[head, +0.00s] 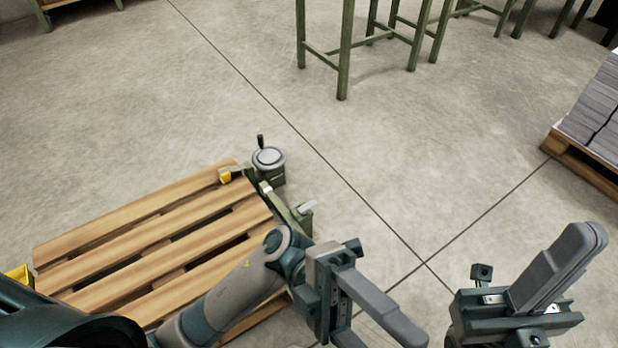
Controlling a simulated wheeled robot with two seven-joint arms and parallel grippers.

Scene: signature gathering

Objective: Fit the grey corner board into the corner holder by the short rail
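No grey corner board can be made out in the head view. A dark green short rail (283,208) runs along the pallet's right end.
A wooden pallet (150,238) lies at the lower left, partly hidden by my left arm. A round grey disc with a knob (268,157) stands at its far corner. Green table legs (344,60) stand at the back. Another pallet with grey stacks (598,118) is at right.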

